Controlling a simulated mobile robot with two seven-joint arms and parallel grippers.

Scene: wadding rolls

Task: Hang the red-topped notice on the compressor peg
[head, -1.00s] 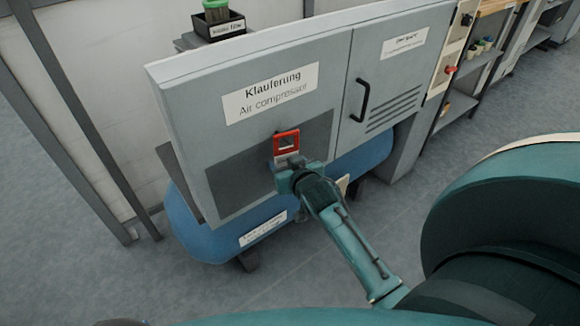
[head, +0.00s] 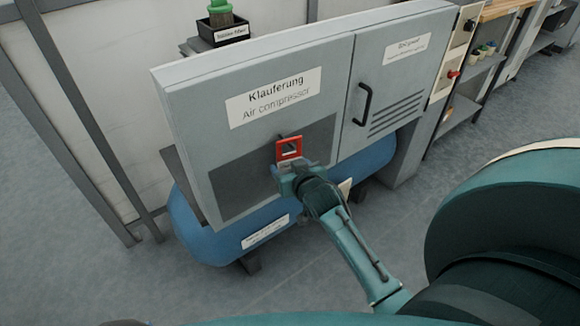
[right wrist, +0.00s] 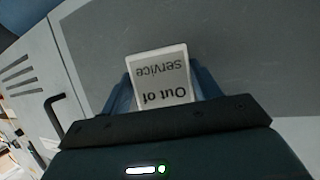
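The notice has a red top (head: 297,155) with an opening in it, seen in the head view. It is in front of the dark panel (head: 235,180) on the grey air compressor cabinet (head: 220,150). In the right wrist view its white card (right wrist: 160,75) reads "Out of service" upside down. My right gripper (head: 291,171) is shut on the card's lower part, and the red top stands above the fingers. Whether the notice touches the panel or a peg I cannot tell. My left gripper is not in view.
A black door handle (head: 362,102) sticks out to the right of the notice. A blue tank (head: 205,232) lies below the cabinet. A dark box with a green-topped item (head: 220,18) is behind it. Shelves (head: 480,70) stand at the right. The floor in front is clear.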

